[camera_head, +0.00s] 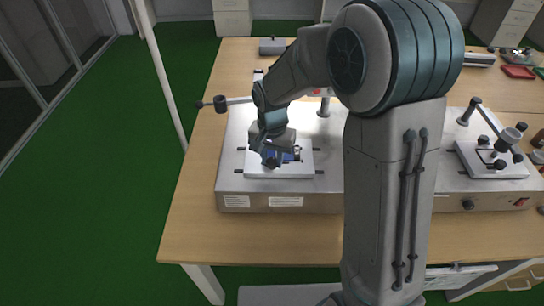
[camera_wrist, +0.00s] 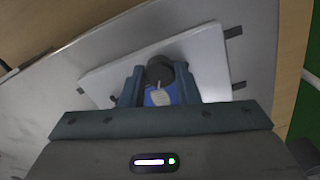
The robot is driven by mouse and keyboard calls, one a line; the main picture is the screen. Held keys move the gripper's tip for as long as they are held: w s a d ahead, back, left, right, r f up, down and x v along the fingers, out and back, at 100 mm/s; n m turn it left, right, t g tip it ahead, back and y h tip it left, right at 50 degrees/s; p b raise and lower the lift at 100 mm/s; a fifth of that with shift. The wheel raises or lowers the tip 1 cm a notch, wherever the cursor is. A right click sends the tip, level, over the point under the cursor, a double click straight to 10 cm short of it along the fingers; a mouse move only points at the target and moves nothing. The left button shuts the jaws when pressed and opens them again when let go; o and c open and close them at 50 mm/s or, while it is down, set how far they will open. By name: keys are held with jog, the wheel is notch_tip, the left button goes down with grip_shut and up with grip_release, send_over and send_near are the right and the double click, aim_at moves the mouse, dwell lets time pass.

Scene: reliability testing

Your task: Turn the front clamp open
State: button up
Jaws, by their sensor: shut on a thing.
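The front clamp shows in the wrist view as a round black knob (camera_wrist: 160,69) with a pale tag-like piece below it. My gripper (camera_wrist: 160,72) has one finger on each side of it and is shut on it. In the head view my gripper (camera_head: 272,161) reaches down over the white plate (camera_head: 262,172) of the grey machine. Blue parts (camera_head: 292,155) show beside the fingers there, and a blue piece (camera_wrist: 158,97) lies between the fingers in the wrist view. My fingers hide most of the clamp in the head view, so its angle cannot be told.
The grey machine (camera_head: 325,202) stands on a wooden table (camera_head: 255,250). A lever with a black knob (camera_head: 220,103) sticks out left behind my wrist. A second fixture with a black-handled lever (camera_head: 490,120) stands at the right. Bare table lies along the front edge.

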aim_at(272, 160)
jog(key=shift+n, duration=0.3)
jog(key=shift+n+b, duration=0.45)
jog(key=shift+n, duration=1.95)
jog(key=o, duration=1)
jog(key=shift+c, duration=0.2)
notch_tip(272, 160, up, 14)
jog(key=shift+b, duration=0.35)
